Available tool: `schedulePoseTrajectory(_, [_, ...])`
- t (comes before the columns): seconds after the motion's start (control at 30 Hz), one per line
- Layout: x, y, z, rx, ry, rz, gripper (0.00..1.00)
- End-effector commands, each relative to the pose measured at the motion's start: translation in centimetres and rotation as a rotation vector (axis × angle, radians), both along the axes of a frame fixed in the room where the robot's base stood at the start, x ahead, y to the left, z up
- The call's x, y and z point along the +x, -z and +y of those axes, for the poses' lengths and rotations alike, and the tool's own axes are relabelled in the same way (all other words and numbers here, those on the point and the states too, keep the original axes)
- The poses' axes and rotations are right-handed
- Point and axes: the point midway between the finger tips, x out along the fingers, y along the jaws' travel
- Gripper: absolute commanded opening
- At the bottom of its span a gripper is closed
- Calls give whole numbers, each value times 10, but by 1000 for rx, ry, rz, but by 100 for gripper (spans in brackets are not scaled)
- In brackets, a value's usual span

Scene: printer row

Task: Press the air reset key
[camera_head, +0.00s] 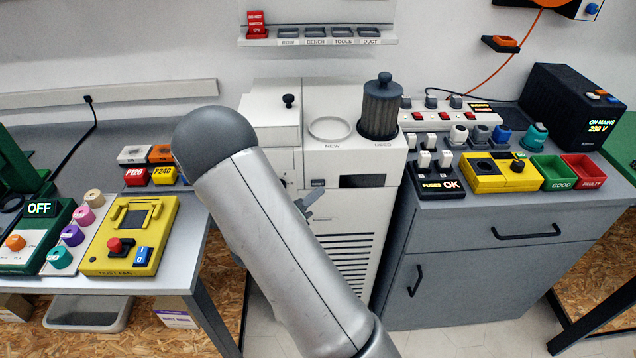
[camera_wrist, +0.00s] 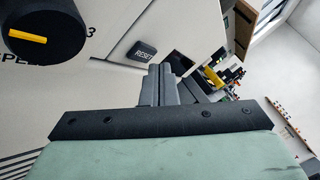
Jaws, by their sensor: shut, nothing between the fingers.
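The reset key (camera_head: 317,183) is a small dark rectangular key on the front of the white air unit (camera_head: 345,215), left of a dark display. In the wrist view the key (camera_wrist: 142,52) reads RESET and sits just above and left of my fingertips. My gripper (camera_head: 311,198) is shut and empty, just below the key in the head view and partly hidden behind my arm. In the wrist view my gripper (camera_wrist: 161,72) points toward the panel. I cannot tell how large the gap to the key is.
A black knob with a yellow pointer (camera_wrist: 43,32) is left of the key. The unit's top bears a ring marked NEW (camera_head: 330,128) and a grey filter (camera_head: 381,105) at USED. A table (camera_head: 190,250) stands left, a grey cabinet (camera_head: 470,260) right.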

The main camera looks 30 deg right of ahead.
Motion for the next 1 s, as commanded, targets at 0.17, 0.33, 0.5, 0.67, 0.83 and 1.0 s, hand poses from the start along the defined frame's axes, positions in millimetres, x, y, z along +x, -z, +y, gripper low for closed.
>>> schedulePoseTrajectory(0.17, [-1, 0, 0, 0, 0, 0, 0])
schedulePoseTrajectory(0.33, [-2, 0, 1, 0, 0, 1, 0])
schedulePoseTrajectory(0.5, [-15, -1, 8, -1, -1, 2, 0])
schedulePoseTrajectory(0.67, [-30, 0, 14, 0, -2, 2, 0])
schedulePoseTrajectory(0.83, [-42, 0, 20, 0, -1, 1, 0])
schedulePoseTrajectory(1.0, [-46, 0, 22, 0, 0, 0, 0])
